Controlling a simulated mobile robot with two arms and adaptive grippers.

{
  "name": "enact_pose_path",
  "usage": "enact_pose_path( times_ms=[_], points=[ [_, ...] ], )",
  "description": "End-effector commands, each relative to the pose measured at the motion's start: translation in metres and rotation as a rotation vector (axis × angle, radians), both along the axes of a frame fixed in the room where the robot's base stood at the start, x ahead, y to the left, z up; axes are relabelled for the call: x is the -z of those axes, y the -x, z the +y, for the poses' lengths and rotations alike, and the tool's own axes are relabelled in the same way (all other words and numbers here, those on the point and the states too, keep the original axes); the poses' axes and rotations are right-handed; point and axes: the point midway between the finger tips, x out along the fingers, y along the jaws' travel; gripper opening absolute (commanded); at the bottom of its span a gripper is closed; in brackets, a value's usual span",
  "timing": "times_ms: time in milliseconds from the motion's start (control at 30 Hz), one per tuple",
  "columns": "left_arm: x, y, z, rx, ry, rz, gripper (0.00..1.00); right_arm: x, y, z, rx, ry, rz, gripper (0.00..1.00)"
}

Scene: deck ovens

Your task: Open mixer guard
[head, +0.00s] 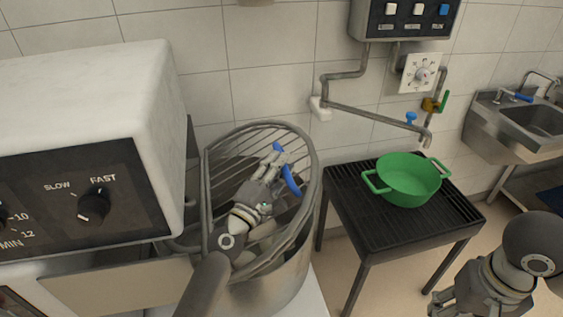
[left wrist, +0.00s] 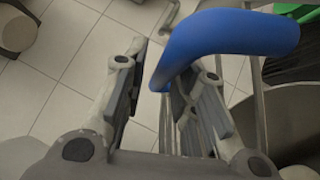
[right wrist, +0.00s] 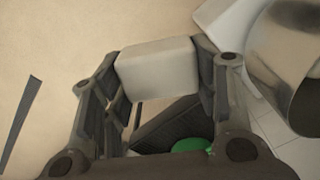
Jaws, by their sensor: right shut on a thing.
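The mixer guard (head: 225,143) is a grey wire cage over the metal mixer bowl (head: 275,290), beside the white mixer head. How far it is swung cannot be told. Its curved blue handle (head: 291,181) also shows large in the left wrist view (left wrist: 225,35). My left gripper (head: 283,160) is at this handle with its fingers apart. In the left wrist view (left wrist: 165,75) the handle crosses in front of the right finger; contact is unclear. My right gripper (right wrist: 158,70) is shut on a pale block (right wrist: 157,68); the head view shows only its arm's wrist at lower right.
A green pot (head: 408,183) stands on a black slatted table (head: 357,215) right of the bowl. A water pipe with a tap (head: 380,117) reaches out above it. The white mixer head (head: 90,110) with dials fills the left. A sink (head: 530,120) is at the far right.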

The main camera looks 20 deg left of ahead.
Motion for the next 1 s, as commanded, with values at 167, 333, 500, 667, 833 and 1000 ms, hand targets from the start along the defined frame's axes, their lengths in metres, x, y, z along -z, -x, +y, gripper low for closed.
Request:
enact_pose_path(
  times_ms=[167,333,500,667,833,1000],
  points=[
    [0.006,0.024,0.004,0.001,-0.006,0.001,0.26,0.0,0.0,0.0,0.0,0.0,0.0,0.3],
    [0.009,0.041,0.008,0.001,-0.006,0.002,0.26,0.0,0.0,0.0,0.0,0.0,0.0,0.3],
    [0.011,0.051,0.009,0.0,-0.006,-0.001,0.26,0.0,0.0,0.0,0.0,0.0,0.0,0.3],
    [0.014,0.058,0.011,-0.001,-0.003,0.002,0.26,0.0,0.0,0.0,0.0,0.0,0.0,0.3],
    [0.015,0.062,0.012,-0.003,-0.002,0.001,0.26,0.0,0.0,0.0,0.0,0.0,0.0,0.3],
    [0.015,0.062,0.013,-0.004,-0.001,0.001,0.26,0.0,0.0,0.0,0.0,0.0,0.0,0.3]
  ],
)
